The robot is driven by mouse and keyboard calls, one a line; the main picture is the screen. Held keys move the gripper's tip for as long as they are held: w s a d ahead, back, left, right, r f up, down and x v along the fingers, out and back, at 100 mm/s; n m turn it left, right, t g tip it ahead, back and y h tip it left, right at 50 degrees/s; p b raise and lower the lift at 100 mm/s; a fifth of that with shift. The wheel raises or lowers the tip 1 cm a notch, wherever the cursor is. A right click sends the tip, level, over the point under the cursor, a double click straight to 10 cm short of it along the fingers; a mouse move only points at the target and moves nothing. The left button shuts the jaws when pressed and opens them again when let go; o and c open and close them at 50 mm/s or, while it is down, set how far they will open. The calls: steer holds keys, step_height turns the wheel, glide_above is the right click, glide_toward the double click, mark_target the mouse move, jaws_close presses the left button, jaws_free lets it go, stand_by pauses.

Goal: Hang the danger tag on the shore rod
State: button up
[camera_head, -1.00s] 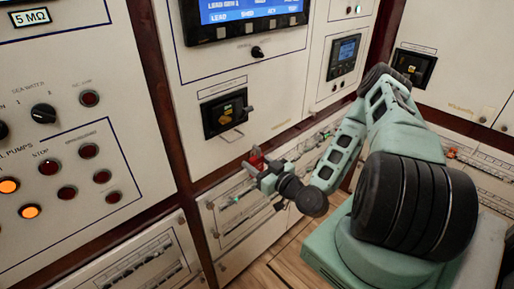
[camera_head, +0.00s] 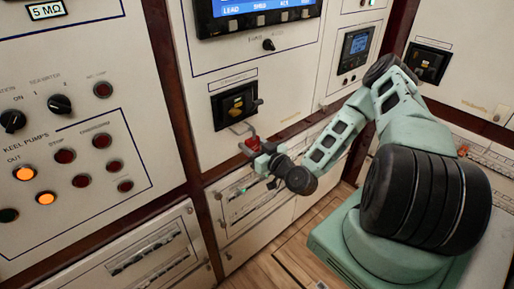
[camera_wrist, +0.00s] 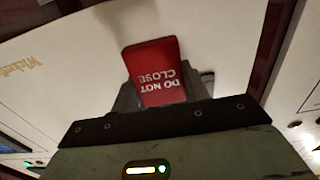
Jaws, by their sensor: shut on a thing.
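The danger tag is red, with white "DO NOT CLOSE" lettering that reads upside down in the wrist view (camera_wrist: 153,62). In the head view it is a small red piece (camera_head: 252,143). My gripper (camera_head: 262,152) is shut on the tag, which stands out beyond the fingers. A thin grey bent piece (camera_head: 243,127) shows just above the tag; I cannot tell whether it belongs to the tag or the panel. The tag is just below a black breaker unit (camera_head: 235,106) with a dark handle to its right. I cannot clearly make out the shore rod.
White switchboard panels surround the arm. A display (camera_head: 258,10) is above the breaker unit, and another breaker (camera_head: 429,63) is at upper right. Lower panels with switch rows (camera_head: 147,252) lie below. Wooden floor (camera_head: 290,245) shows at bottom centre.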

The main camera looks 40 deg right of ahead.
steer(key=shift+w, duration=1.3)
steer(key=shift+f+b, duration=0.45)
steer(key=shift+f, duration=0.15)
steer(key=o, duration=1)
steer(key=shift+o, duration=0.2)
